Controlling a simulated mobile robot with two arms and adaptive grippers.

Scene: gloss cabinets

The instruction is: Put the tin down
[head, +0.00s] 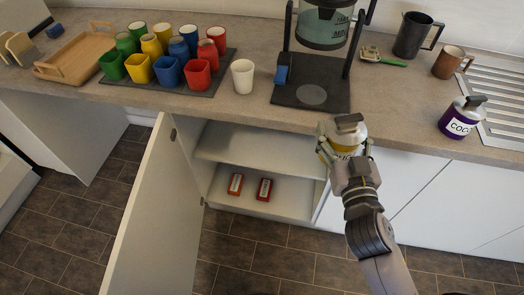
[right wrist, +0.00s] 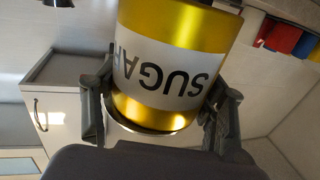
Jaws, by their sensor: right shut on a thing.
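A yellow tin with a white label reading "SUGAR" fills the middle of the right wrist view (right wrist: 170,65). In the head view the tin (head: 346,140) is partly hidden by my fingers, with its grey lid on top. My right gripper (head: 345,148) is shut on the tin and holds it in front of the counter's front edge; it also shows in the right wrist view (right wrist: 160,115), one finger on each side of the tin. A purple tin labelled "COCO…" (head: 459,118) stands on the counter at the right. My left gripper is not in view.
The counter (head: 225,110) holds a black stand with a glass vessel (head: 325,28), a white cup (head: 243,76), several coloured cups on a dark mat (head: 215,86), a wooden tray (head: 75,58), and mugs. Clear counter lies left of the purple tin.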

